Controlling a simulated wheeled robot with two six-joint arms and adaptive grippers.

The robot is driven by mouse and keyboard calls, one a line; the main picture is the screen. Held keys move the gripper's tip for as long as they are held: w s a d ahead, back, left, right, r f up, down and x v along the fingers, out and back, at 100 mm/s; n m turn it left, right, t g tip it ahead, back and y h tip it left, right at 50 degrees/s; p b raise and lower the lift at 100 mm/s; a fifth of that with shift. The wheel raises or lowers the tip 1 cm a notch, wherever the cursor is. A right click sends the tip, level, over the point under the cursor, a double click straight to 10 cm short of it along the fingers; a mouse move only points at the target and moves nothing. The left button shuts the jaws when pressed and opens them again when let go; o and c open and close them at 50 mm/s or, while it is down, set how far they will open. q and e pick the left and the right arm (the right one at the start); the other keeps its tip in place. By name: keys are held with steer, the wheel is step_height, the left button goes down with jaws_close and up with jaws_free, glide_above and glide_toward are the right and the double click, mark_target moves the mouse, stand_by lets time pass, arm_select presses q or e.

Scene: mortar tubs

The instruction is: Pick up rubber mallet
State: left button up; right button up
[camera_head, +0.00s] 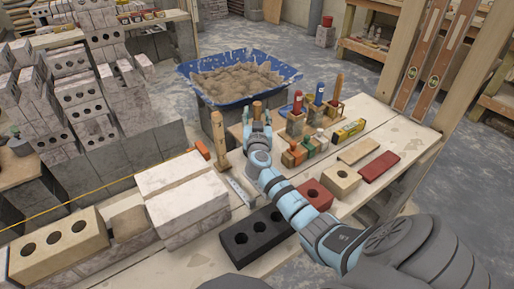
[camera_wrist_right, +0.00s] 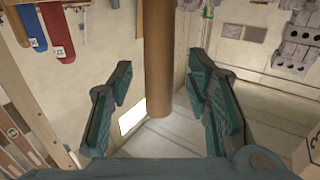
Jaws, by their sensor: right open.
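My right gripper (camera_head: 257,124) reaches over the bench with its fingers apart. An upright wooden handle (camera_head: 257,108) shows at its fingertips; I take it to be the rubber mallet's, but its head is hidden. In the right wrist view this brown handle (camera_wrist_right: 158,60) comes down from the top edge, its end between the open fingers of my right gripper (camera_wrist_right: 160,95). The fingers stand apart from it on both sides. Another wooden handle (camera_head: 217,134) stands upright to the left of the gripper. My left gripper is not in view.
A blue tub of mortar (camera_head: 240,78) stands behind the gripper. Tools with red and blue handles (camera_head: 297,104) stand in holders to the right. A black brick (camera_head: 256,238), pale blocks (camera_head: 182,195) and a red slab (camera_head: 379,166) lie on the bench.

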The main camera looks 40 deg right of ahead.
steer(key=shift+w+d+f, duration=0.15)
steer(key=shift+w+d, duration=0.35)
steer(key=shift+w, duration=0.05)
jaws_close()
steer(key=shift+r, duration=0.2)
